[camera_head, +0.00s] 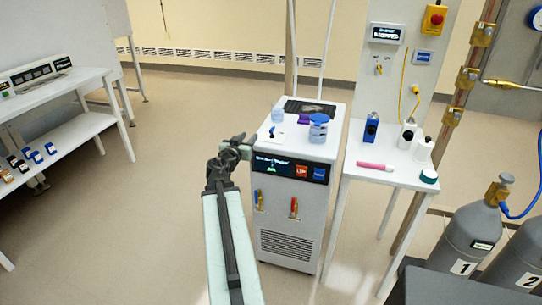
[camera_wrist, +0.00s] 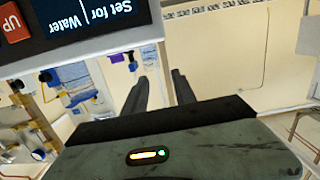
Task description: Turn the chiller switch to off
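The chiller (camera_head: 303,220) is a white cabinet with a dark display panel (camera_head: 290,168) on its upper front; the panel also shows upside down in the wrist view (camera_wrist: 85,20). On its top, near the front left, a small dark lever (camera_head: 271,132) stands on a white plate; it looks like the switch, but its setting is too small to read. My gripper (camera_head: 243,144) is at the left of the chiller's front top edge, apart from the lever in the picture. In the wrist view its two fingers (camera_wrist: 162,88) stand apart with nothing between them.
Jars (camera_head: 318,128) stand on the chiller top. Two coloured-handled valves (camera_head: 294,207) are on its lower front. A white side table (camera_head: 385,172) with bottles stands right, gas cylinders (camera_head: 465,240) at front right. The floor left of the chiller is clear.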

